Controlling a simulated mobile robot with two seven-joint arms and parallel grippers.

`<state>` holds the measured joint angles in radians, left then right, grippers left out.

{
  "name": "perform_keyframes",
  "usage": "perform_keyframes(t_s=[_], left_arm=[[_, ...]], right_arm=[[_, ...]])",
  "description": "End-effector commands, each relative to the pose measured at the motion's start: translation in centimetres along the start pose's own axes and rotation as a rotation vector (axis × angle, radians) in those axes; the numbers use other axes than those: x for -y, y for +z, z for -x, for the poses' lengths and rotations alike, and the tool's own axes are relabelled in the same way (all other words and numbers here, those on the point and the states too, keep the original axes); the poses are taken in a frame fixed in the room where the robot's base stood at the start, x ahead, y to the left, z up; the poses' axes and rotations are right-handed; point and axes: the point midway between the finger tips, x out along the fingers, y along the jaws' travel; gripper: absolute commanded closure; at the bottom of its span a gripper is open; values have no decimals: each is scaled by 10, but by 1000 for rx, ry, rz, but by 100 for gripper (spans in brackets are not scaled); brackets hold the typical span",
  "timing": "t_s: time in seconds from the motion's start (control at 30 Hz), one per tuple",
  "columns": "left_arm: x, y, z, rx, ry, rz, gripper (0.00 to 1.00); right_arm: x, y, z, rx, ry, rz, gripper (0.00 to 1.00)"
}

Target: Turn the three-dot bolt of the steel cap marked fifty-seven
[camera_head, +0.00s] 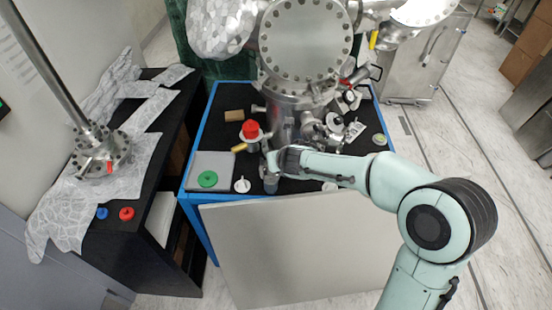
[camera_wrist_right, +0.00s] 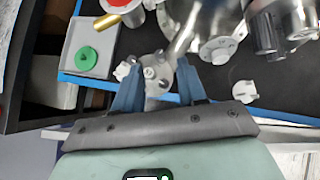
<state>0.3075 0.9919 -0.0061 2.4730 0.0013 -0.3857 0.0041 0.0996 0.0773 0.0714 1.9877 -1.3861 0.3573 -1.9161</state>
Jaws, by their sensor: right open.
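A round steel cap (camera_wrist_right: 157,78) with small bolts on its face shows in the right wrist view, between the two blue fingers of my right gripper (camera_wrist_right: 157,68). The fingers are open, one on each side of the cap; I cannot tell whether they touch it. The number and the dots on the bolts are too small to read. In the head view my right gripper (camera_head: 270,174) is at the front edge of the black table top, in front of the steel chamber, and its wrist hides the cap. My left gripper is not in view.
The large steel chamber (camera_head: 305,40) stands behind the gripper. A grey tray with a green disc (camera_head: 207,179), a white knob (camera_head: 242,185) and a red-topped part (camera_head: 250,129) lie to the left. Another white knob (camera_wrist_right: 245,91) is right. A pale panel (camera_head: 300,255) covers the table front.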

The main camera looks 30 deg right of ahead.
Motion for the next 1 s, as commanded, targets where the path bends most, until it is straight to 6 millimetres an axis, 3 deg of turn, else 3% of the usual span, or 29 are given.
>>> perform_keyframes(t_s=[0.1,0.3,0.67,0.7,0.8,1.0], left_arm=[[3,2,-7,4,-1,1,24],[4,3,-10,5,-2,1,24],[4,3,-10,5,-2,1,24],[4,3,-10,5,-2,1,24],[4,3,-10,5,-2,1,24],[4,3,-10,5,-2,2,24]], right_arm=[[0,-2,-24,-3,1,0,59],[0,0,-46,0,1,-2,59],[0,1,-50,1,1,-2,59],[0,1,-50,1,1,-2,66],[0,1,-50,1,1,-2,98],[0,1,-50,1,0,-3,100]])
